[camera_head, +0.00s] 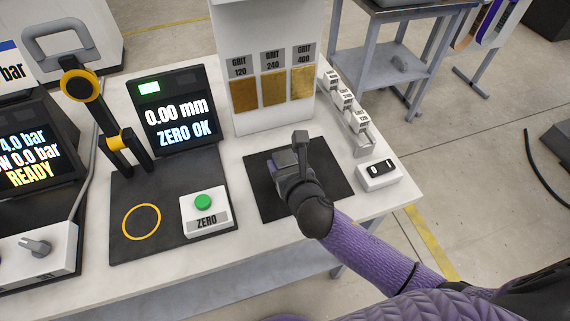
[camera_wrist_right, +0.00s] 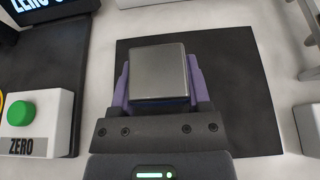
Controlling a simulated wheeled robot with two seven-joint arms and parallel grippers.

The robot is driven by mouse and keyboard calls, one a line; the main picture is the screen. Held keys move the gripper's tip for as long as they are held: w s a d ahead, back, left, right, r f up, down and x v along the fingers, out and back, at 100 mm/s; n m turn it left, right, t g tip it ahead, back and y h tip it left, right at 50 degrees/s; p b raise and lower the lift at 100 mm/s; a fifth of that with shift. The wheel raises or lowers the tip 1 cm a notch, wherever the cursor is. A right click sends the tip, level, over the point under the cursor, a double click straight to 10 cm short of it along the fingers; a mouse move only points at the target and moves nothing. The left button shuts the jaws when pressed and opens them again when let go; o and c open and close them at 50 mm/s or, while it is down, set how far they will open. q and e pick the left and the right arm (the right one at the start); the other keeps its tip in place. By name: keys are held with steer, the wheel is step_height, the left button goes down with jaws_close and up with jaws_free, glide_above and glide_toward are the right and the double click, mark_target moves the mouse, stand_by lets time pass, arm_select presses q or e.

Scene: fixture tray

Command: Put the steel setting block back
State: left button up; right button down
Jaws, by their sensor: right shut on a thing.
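The steel setting block (camera_wrist_right: 159,72) is a square grey metal block. My right gripper (camera_wrist_right: 160,84) is shut on it, with a purple finger on each side. In the head view my right gripper (camera_head: 290,165) is over the dark mat (camera_head: 325,175), and the block is mostly hidden there. The wrist view shows the dark mat (camera_wrist_right: 235,70) behind and around the block; I cannot tell whether the block touches it. My left gripper is not in view.
Left of the mat are a ZERO button box (camera_head: 206,212) and a dark gauge base with a yellow ring (camera_head: 141,222). The display (camera_head: 178,112) reads 0.00 mm, ZERO OK. A grit board (camera_head: 270,55) stands behind; a rack (camera_head: 346,115) and switch box (camera_head: 379,174) are right.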

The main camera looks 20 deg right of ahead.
steer(key=shift+c, duration=0.2)
jaws_free()
steer(key=shift+s+r, duration=0.2)
steer(key=p+v, duration=0.3)
steer(key=v, duration=0.8)
steer(key=shift+s, duration=0.3)
